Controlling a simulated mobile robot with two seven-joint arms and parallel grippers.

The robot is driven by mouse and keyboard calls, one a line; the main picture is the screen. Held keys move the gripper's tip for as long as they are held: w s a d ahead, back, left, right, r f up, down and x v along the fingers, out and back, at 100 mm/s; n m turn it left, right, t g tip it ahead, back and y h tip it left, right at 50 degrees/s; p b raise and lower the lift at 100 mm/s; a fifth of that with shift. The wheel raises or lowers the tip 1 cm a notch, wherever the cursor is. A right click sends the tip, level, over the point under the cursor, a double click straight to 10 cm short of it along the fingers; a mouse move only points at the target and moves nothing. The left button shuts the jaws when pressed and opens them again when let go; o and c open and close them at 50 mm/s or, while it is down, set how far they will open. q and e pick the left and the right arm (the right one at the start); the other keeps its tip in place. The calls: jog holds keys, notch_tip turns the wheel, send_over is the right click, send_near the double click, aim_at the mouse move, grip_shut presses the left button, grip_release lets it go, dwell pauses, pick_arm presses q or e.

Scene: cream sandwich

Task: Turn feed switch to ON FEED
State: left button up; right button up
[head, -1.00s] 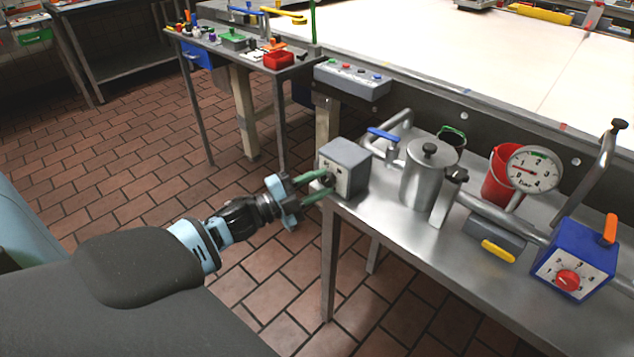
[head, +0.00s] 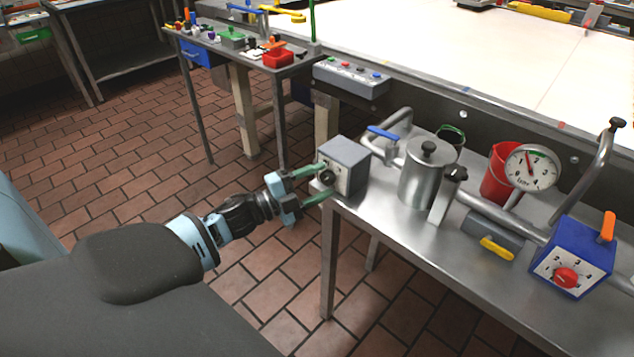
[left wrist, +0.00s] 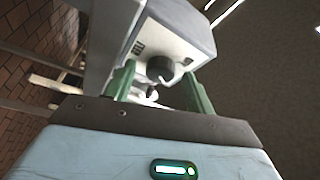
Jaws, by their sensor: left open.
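A grey box with a pale front plate (head: 344,167) stands at the near left corner of the steel table and carries a black rotary knob (head: 327,178). It appears to be the feed switch, but its labels are too small to read. My left gripper (head: 319,184) is open in front of that plate, one green finger above the knob and one below. In the left wrist view the knob (left wrist: 160,68) shows between and beyond the spread fingers (left wrist: 160,90). The fingers look clear of the knob. My right gripper is out of view.
A steel can (head: 427,178), a red bucket (head: 494,182), a pressure gauge (head: 531,168) and a blue box with a red dial (head: 572,258) share the steel table (head: 415,240). A blue-handled valve (head: 383,133) is right of the grey box. Open tiled floor lies left.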

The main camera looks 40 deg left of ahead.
pick_arm(q)
jog(key=shift+s, duration=0.1)
jog(key=v, duration=0.7)
jog(key=shift+s+a+b, duration=0.2)
jog(key=shift+s+b, duration=0.15)
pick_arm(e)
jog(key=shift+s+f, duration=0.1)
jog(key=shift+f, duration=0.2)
pick_arm(q)
jog(key=s+d+f+n+g+y+p, duration=0.3)
jog(key=s+d+f+n+y+p, duration=0.3)
jog(key=s+f+n, duration=0.4)
jog(key=s+d+f+n+g+p, duration=0.1)
jog(key=s+d+n+g+p, duration=0.1)
jog(key=s+d, duration=0.4)
jog(key=s+d+f+n+g+p, duration=0.2)
jog(key=s+d+n, duration=0.3)
jog(key=s, duration=0.9)
jog(key=shift+s+d+f+g+y+p, duration=0.2)
jog(key=shift+s+d+g+y+p, duration=0.15)
jog(key=shift+d+g, duration=0.65)
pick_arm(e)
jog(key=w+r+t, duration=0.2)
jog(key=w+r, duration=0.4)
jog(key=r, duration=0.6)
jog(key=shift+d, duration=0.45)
pick_arm(q)
jog(key=shift+w, duration=0.1)
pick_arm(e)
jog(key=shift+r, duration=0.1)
